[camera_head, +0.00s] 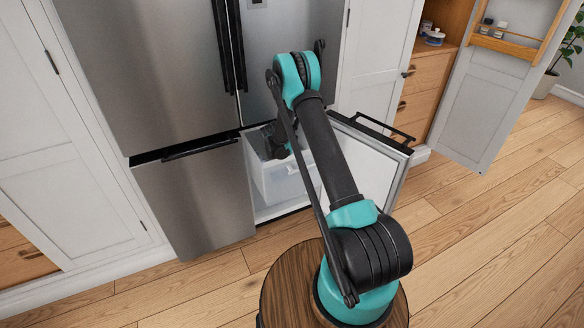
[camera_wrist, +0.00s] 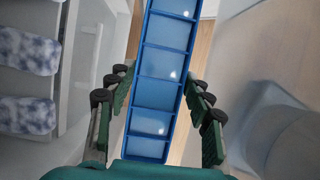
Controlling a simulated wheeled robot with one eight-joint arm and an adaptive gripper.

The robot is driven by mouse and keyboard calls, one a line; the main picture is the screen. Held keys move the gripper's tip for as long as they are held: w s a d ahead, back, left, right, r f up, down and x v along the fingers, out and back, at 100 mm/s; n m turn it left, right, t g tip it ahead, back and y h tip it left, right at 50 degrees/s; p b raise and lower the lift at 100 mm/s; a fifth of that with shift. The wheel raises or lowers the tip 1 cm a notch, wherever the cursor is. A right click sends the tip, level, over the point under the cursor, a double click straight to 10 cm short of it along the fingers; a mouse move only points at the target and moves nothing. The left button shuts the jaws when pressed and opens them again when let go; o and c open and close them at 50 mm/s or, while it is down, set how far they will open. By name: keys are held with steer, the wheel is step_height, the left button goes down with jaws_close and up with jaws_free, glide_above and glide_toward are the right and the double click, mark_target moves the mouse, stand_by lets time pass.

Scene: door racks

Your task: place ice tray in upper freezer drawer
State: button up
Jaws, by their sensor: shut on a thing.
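The ice tray (camera_wrist: 163,62) is blue with a row of square compartments. It runs lengthwise through the middle of the wrist view, between the dark green finger pads. My gripper (camera_wrist: 157,88) is shut on the tray. In the head view my gripper (camera_head: 276,143) is at the open lower right freezer compartment, by the upper part of its opening. The tray is not discernible there, hidden by my arm. A pale translucent freezer drawer (camera_head: 277,183) shows in that opening, below and beside the gripper. I cannot tell whether the tray touches a drawer.
The freezer door (camera_head: 367,168) stands open to the right, with a dark handle along its top. The lower left door (camera_head: 195,198) is shut. Frosty packs (camera_wrist: 25,52) lie at the left of the wrist view. A tall cabinet door (camera_head: 492,85) stands open farther right. Floor (camera_head: 480,215) there is clear.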

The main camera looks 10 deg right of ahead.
steer(key=o, duration=1.4)
steer(key=shift+r, duration=0.35)
steer(key=v, duration=1.2)
steer(key=shift+r, duration=0.25)
